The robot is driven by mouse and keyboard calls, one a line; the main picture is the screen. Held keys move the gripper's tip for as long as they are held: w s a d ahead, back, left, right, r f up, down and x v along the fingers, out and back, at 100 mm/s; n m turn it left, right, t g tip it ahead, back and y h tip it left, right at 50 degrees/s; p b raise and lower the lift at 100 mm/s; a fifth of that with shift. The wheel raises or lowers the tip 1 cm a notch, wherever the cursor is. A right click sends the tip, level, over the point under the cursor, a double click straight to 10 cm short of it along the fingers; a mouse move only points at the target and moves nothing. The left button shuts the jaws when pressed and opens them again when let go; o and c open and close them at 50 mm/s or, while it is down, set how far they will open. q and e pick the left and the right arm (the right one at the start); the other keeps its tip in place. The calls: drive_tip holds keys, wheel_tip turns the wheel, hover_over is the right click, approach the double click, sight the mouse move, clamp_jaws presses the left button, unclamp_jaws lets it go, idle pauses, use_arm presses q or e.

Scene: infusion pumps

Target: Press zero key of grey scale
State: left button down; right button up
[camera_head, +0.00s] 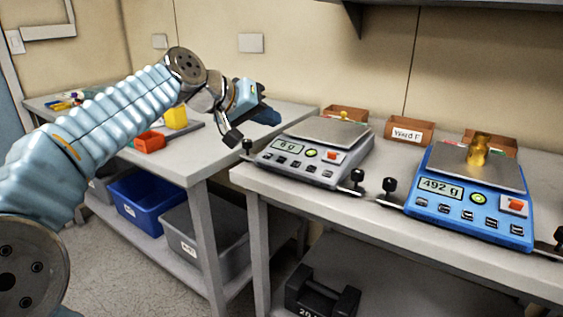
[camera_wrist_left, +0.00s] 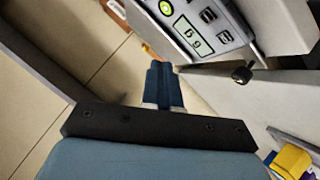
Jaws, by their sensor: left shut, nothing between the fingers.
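The grey scale (camera_head: 316,152) stands at the left end of the front table. Its display reads a small number of grams, 6 or 8. Along its front are several dark keys, a round green button (camera_head: 311,153) and a red-orange key (camera_head: 332,156). I cannot read which key is zero. In the left wrist view the grey scale (camera_wrist_left: 232,52) shows at the upper right, rotated, with display and green button visible. My left gripper (camera_head: 268,116) is shut and empty, left of the scale and apart from it. Its dark blue fingers (camera_wrist_left: 160,84) are together. My right gripper is out of view.
A blue scale (camera_head: 470,195) reading 492 g, with a brass weight (camera_head: 479,150), stands to the right. Cardboard boxes (camera_head: 408,131) line the back. Black knobs (camera_head: 357,176) stick up beside the scales.

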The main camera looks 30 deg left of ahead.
use_arm(q)
drive_tip(key=b, duration=0.5)
hover_over(274, 165)
wheel_tip(274, 165, down, 7)
drive_tip(key=shift+f, duration=0.15)
idle(1.6)
drive_tip(key=shift+f, duration=0.25)
drive_tip(key=shift+w+d+f+b, duration=0.15)
drive_tip(key=shift+f+b, duration=0.15)
drive_tip(key=shift+b, duration=0.2)
idle(0.4)
drive_tip(key=shift+r, duration=0.1)
drive_tip(key=shift+s+r+p, duration=0.2)
drive_tip(key=shift+r+p, duration=0.3)
drive_tip(key=shift+r, duration=0.1)
drive_tip(key=r+p, duration=0.2)
drive_tip(key=s+r+p, duration=0.1)
drive_tip(key=r, duration=0.2)
drive_tip(key=shift+s+p, duration=0.2)
drive_tip(key=shift+p, duration=0.15)
